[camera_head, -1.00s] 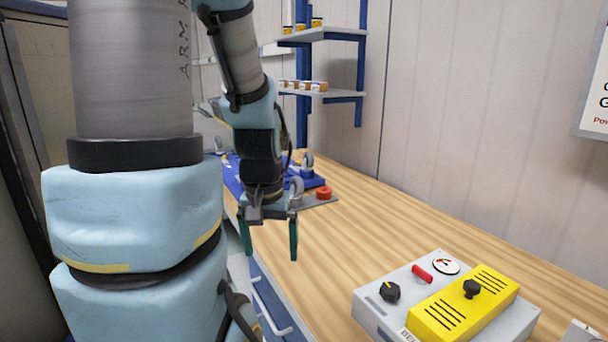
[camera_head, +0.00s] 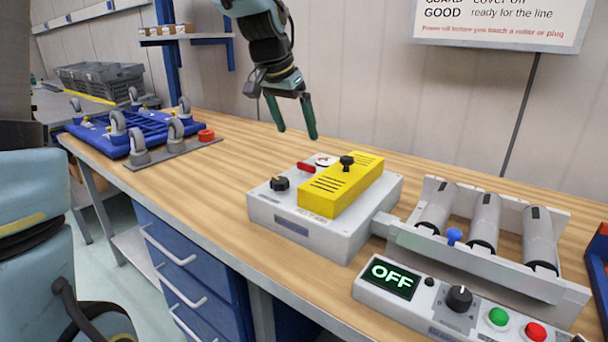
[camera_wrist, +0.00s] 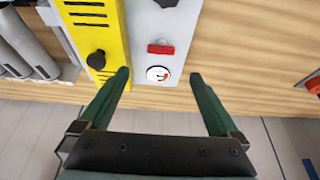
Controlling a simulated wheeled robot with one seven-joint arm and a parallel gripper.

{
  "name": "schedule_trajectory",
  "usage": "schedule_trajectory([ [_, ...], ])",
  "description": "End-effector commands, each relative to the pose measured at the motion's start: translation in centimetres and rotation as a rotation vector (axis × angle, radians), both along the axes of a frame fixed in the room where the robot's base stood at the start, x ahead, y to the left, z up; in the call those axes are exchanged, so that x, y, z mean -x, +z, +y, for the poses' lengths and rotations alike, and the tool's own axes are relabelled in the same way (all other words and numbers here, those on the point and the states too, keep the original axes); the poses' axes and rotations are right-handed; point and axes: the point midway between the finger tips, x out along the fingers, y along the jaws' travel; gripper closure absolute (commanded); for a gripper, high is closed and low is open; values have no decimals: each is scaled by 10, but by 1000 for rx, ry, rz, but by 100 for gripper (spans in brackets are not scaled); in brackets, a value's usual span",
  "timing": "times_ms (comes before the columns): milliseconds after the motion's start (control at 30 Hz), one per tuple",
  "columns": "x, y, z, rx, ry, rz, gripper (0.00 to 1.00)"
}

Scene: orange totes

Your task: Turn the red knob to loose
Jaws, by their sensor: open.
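A round red knob (camera_head: 206,135) sits at the right end of a grey plate (camera_head: 178,152) beside the blue wheeled frame, on the left part of the bench. A red knob-like part (camera_wrist: 314,85) also shows at the right edge of the wrist view, cut off. My gripper (camera_head: 297,134) is open and empty, pointing down above the back of the grey box, to the right of the red knob and apart from it. In the wrist view my gripper (camera_wrist: 160,73) has its fingers spread, with the gauge between the tips. Which way the knob is set cannot be read.
The grey box (camera_head: 300,230) carries a yellow cover (camera_head: 340,185), black knob (camera_head: 279,183), red lever (camera_head: 306,170) and gauge (camera_head: 325,161). Rollers (camera_head: 484,220) and a panel reading OFF (camera_head: 391,276) stand right. Bench between plate and box is clear.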

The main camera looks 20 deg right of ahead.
Motion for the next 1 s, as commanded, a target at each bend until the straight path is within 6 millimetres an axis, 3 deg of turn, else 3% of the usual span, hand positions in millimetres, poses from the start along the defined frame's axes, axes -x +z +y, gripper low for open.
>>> schedule_trajectory([
  [600, -18, -87, -30, -3, 4, 3, 3],
  [1000, -20, -96, -33, -2, 5, 1, 3],
])
